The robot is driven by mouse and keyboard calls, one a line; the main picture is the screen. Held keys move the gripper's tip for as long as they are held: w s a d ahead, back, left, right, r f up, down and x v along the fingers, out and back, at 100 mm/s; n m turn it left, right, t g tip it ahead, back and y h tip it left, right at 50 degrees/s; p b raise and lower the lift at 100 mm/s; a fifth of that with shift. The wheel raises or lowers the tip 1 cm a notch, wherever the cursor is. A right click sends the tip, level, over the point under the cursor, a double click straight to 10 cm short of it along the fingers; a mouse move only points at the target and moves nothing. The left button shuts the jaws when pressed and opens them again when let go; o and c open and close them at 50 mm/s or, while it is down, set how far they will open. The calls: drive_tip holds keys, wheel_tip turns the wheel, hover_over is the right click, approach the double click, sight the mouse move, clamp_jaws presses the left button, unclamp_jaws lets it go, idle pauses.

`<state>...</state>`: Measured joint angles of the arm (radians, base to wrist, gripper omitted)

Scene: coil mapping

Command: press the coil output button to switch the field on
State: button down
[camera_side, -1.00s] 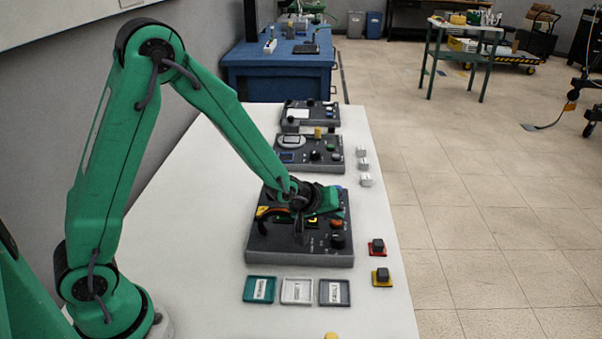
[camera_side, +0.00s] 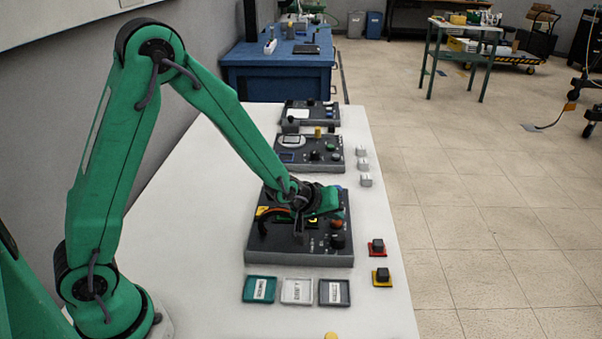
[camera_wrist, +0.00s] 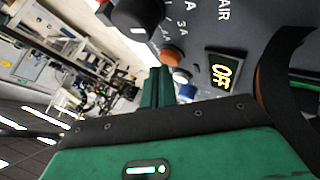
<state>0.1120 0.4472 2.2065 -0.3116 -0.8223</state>
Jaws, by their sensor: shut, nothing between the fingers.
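The dark coil control panel (camera_side: 275,250) lies on the white bench under my gripper. In the wrist view its lit display (camera_wrist: 224,71) reads OFF. A round orange button (camera_wrist: 171,56) sits to the left of the display, close to the tips of my gripper (camera_wrist: 160,72). I cannot read a label that marks it as the output button, and contact cannot be told. The fingers are together and empty. In the side view my gripper (camera_side: 322,203) is low over the panel, and its tips are hard to make out. A red-orange control (camera_side: 337,224) shows beside it.
A black knob (camera_side: 338,241) stands near the panel's front right; white and blue buttons (camera_wrist: 181,76) show by the fingers. Three trays (camera_side: 297,291) lie in front. Black-topped blocks (camera_side: 377,247) are at right. Another instrument (camera_side: 310,155) stands behind.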

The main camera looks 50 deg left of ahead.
sight(332, 227)
drive_tip(key=shift+f, duration=0.45)
drive_tip(key=shift+a+f, duration=0.1)
drive_tip(key=shift+s, duration=0.1)
drive_tip(key=shift+s+a+r, duration=0.1)
drive_tip(key=shift+r, duration=0.35)
idle(0.4)
drive_tip(key=shift+r, duration=3)
